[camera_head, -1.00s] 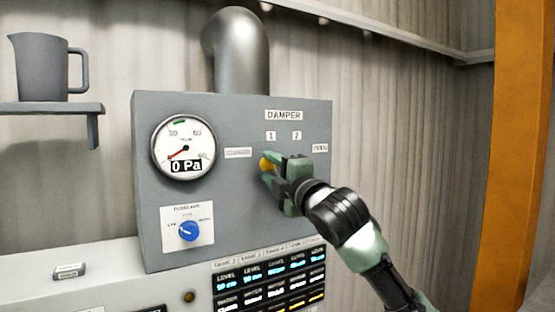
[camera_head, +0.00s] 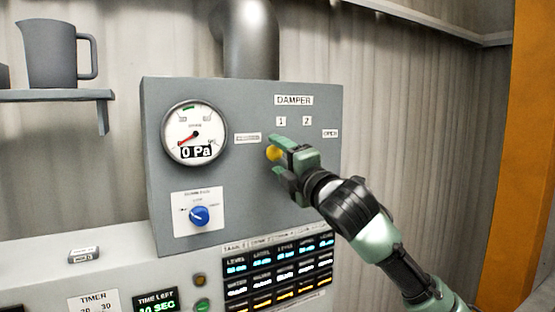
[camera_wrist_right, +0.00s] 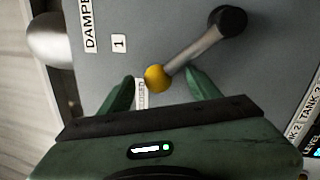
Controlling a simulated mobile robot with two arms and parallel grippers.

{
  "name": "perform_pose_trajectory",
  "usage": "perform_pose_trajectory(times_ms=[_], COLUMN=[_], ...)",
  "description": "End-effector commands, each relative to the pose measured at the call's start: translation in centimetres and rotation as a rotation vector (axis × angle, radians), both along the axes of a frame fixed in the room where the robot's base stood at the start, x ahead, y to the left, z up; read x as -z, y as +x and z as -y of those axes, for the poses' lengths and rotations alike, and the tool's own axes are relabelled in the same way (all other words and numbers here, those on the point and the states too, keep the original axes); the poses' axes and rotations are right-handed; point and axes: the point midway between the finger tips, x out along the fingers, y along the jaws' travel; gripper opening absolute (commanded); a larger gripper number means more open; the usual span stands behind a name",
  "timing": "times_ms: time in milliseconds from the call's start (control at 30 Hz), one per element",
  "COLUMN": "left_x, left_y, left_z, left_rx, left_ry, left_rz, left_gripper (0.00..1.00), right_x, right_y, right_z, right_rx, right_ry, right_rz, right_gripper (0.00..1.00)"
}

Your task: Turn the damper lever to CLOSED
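The damper lever shows in the right wrist view as a grey rod (camera_wrist_right: 195,48) running from a black pivot (camera_wrist_right: 228,20) to a yellow ball knob (camera_wrist_right: 157,78). The rod points towards the CLOSED label (camera_wrist_right: 140,92), which is partly hidden near the knob. In the head view the yellow knob (camera_head: 273,153) is just right of and below the CLOSED label (camera_head: 247,138); my gripper hides the rod and pivot. My right gripper (camera_head: 279,156) is open, its fingers on either side of the knob, with visible gaps in the wrist view. My left gripper is not in view.
The grey damper box (camera_head: 160,180) carries a gauge (camera_head: 194,134) reading 0 Pa, a blue selector knob (camera_head: 200,215) and an OPEN label (camera_head: 330,133). A lit display panel (camera_head: 278,270) lies below. A jug (camera_head: 52,55) stands on a shelf (camera_head: 60,96) at left.

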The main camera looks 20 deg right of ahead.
Motion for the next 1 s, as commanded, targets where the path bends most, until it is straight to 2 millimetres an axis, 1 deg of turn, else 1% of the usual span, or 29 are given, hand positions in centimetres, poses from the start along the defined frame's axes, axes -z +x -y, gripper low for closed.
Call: perform_pose_trajectory(times_ms=[267,367,467,600,733,867,1000], left_x=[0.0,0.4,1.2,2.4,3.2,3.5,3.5], left_y=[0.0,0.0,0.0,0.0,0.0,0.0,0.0], left_z=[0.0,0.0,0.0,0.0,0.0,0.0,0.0], left_rx=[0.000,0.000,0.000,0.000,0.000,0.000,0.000], left_ry=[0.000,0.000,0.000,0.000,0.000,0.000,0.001], left_rz=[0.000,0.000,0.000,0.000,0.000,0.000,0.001], left_gripper=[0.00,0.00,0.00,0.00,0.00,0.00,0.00], right_x=[0.2,0.4,0.9,1.5,1.8,1.9,1.8], right_y=[0.0,-0.5,-1.8,-4.2,-6.1,-7.2,-7.6], right_z=[-0.2,-0.1,0.0,0.4,0.7,0.7,0.8], right_rx=[-0.005,-0.006,-0.004,-0.002,-0.001,-0.002,-0.002], right_ry=[0.004,0.003,0.001,-0.001,0.002,0.003,0.004], right_rz=[-0.004,-0.003,-0.002,-0.003,-0.002,-0.004,-0.005], right_gripper=[0.64,0.64,0.64,0.64,0.64,0.64,0.64])
